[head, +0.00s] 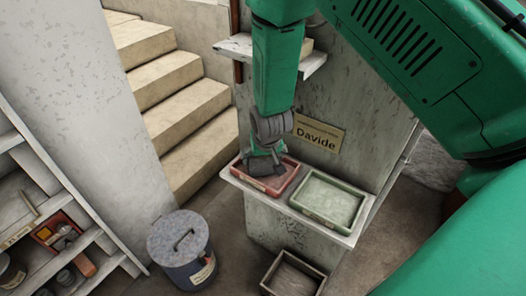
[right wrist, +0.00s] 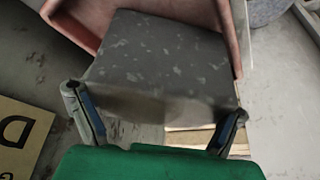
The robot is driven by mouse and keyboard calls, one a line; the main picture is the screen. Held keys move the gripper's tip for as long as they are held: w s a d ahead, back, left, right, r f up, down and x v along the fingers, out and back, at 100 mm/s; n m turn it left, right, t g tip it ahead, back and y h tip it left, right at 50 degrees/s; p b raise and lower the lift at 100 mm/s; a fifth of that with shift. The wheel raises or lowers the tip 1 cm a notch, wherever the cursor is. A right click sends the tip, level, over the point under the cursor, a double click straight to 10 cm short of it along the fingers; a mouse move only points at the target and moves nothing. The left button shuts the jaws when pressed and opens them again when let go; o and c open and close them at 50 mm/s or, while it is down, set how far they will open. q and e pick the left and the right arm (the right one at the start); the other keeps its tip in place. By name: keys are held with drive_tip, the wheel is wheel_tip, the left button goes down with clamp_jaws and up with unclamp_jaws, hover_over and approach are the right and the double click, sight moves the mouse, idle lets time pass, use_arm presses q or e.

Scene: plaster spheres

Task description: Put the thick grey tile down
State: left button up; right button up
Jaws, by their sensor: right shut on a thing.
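The thick grey tile (head: 261,166) is at the red tray (head: 277,187) on the narrow ledge. My right gripper (head: 265,152) comes down from above and is shut on the tile. In the right wrist view the tile (right wrist: 165,55) is a flat, speckled grey slab between the two fingers of my right gripper (right wrist: 157,113). The red tray's wall (right wrist: 228,38) shows beyond and beside the tile there. I cannot tell whether the tile touches the tray floor. My left gripper is not in view.
A green tray (head: 328,199) stands to the right on the same ledge (head: 300,219). A "Davide" sign (head: 318,133) is on the pillar behind. Below are a lidded grey bin (head: 182,250) and an open box (head: 292,277). Shelves (head: 50,220) stand at left, steps (head: 165,80) behind.

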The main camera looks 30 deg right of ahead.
drive_tip(key=shift+w+d+f, duration=0.1)
drive_tip(key=shift+w+f, duration=0.05)
drive_tip(key=shift+f, duration=0.25)
drive_tip(key=shift+d, duration=0.25)
drive_tip(key=o, duration=1.6)
drive_tip(key=shift+d+f, duration=0.1)
drive_tip(key=shift+d, duration=0.05)
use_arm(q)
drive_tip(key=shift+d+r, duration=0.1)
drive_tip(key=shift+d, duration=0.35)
use_arm(e)
drive_tip(key=shift+a, duration=0.25)
use_arm(q)
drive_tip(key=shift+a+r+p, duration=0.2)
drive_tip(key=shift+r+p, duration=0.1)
drive_tip(key=shift+p, duration=0.05)
use_arm(e)
drive_tip(key=v, duration=1.2)
drive_tip(key=shift+s, duration=0.2)
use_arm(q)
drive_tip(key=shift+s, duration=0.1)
